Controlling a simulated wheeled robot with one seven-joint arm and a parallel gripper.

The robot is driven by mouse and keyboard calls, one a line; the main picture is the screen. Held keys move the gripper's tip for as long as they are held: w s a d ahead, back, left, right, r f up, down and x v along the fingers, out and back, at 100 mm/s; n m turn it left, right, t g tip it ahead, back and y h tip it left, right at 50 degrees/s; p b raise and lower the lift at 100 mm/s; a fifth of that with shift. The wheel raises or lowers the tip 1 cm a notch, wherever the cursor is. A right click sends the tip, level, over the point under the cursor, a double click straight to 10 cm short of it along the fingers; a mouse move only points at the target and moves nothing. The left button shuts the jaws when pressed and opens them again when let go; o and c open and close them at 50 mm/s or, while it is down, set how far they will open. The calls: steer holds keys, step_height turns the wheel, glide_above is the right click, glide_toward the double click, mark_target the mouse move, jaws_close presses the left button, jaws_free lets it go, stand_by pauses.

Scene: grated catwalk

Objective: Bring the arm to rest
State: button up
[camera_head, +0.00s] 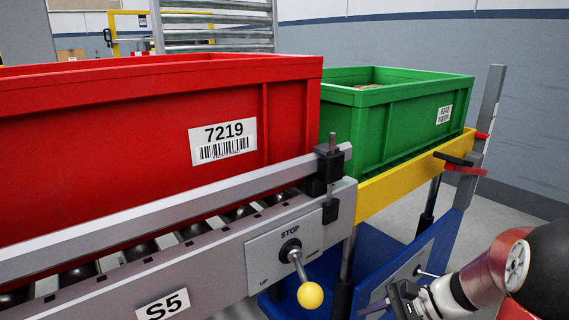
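My arm comes in at the lower right corner of the head view, its links dark red, black and white. My gripper (385,304) is at the bottom edge, right of the yellow-knobbed lever, in front of a blue panel. Its dark body shows with a thin purplish part pointing left. The fingers are too small and partly cut off by the frame edge, so I cannot tell whether they are open or shut. I see no object held in it.
A red crate (100,130) labelled 7219 stands on a roller conveyor (190,285) marked S5. A green crate (400,122) sits behind a yellow beam (400,180). A lever with a yellow knob (310,295) juts out near my gripper. A grey post (488,110) stands at right.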

steer(key=s+a+r+n+t+h+p, duration=0.3)
steer(key=s+r+n+h+p, duration=0.1)
steer(key=s+r+n+h, duration=0.6)
steer(key=s+r+n, duration=0.3)
steer(key=r+n, duration=0.1)
steer(key=r, duration=0.2)
steer(key=shift+s+a+r+p, duration=0.15)
steer(key=shift+s+p, duration=0.15)
steer(key=shift+p, duration=0.1)
